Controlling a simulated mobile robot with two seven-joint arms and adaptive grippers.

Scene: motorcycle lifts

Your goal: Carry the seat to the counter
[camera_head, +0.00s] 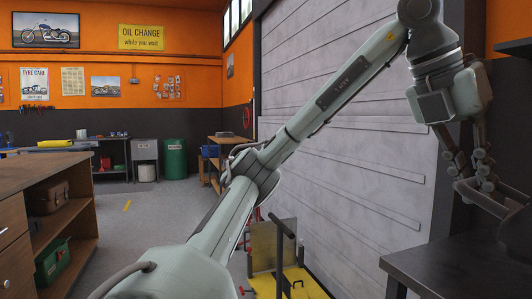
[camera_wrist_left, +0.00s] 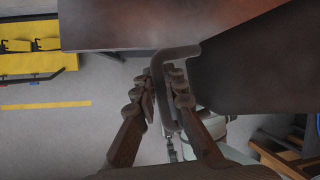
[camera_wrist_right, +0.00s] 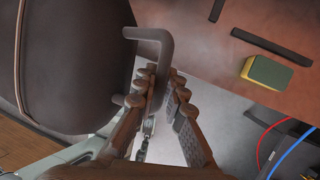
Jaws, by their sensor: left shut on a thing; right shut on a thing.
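The seat, a dark rounded brown body, is cut off at the right edge in the head view (camera_head: 521,228). It fills the right side of the left wrist view (camera_wrist_left: 255,65) and the left side of the right wrist view (camera_wrist_right: 75,65). My left gripper (camera_head: 475,178) is shut on a grey bar handle (camera_wrist_left: 180,52) at one side of the seat. My right gripper (camera_wrist_right: 165,78) is shut on a similar handle (camera_wrist_right: 148,34) at the other side. The right gripper is out of the head view. I cannot tell whether the seat touches the surface below.
A dark table (camera_head: 450,262) stands at the lower right. A green-and-yellow sponge (camera_wrist_right: 268,73) and dark strips (camera_wrist_right: 270,46) lie on a brown surface. A wooden shelf unit (camera_head: 60,170) stands left, a yellow lift (camera_head: 300,285) at lower middle. Grey floor (camera_head: 150,210) lies clear between.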

